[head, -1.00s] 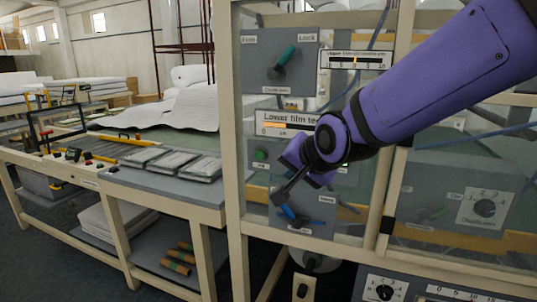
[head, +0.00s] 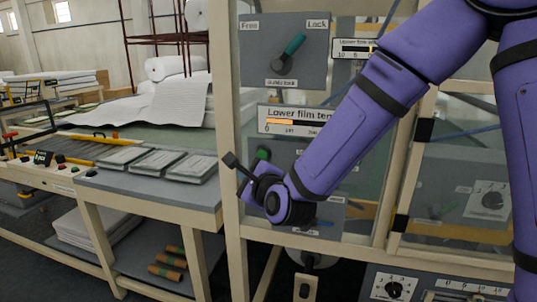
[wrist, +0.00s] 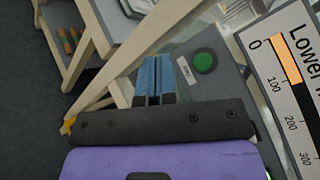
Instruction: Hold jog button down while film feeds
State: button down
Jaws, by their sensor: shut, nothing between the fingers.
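The green jog button (head: 263,153) sits on a grey panel behind the frame's left post, above the blue-handled lower knob. It also shows in the wrist view (wrist: 204,61), round and bare beside a small white label. My gripper (wrist: 157,62) is shut and empty, its two blue fingers side by side. In the wrist view the fingers are left of the button, with a gap between them in the picture; I cannot tell the depth. In the head view my wrist hangs below the button, and the fingers cannot be made out.
The lower film tension gauge (head: 299,121) is just above the button, with an orange bar near its low end. A Free/Lock knob (head: 287,55) is higher. The pale frame post (head: 228,100) stands close left of my gripper. A workbench (head: 150,190) with grey pads lies left.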

aim_at(260, 157)
jog(key=shift+w+a+f+m+t, duration=0.1)
jog(key=shift+w+m+t, duration=0.2)
jog(key=shift+m, duration=0.3)
jog(key=w+d, duration=0.3)
jog(key=w, duration=0.5)
jog(key=shift+w+d, duration=0.15)
jog(key=shift+w, duration=0.05)
dwell(2.1)
jog(key=shift+w+d, duration=0.1)
jog(key=shift+w, duration=0.15)
jog(key=shift+w+d, duration=0.15)
jog(key=shift+w, duration=0.25)
dwell(3.6)
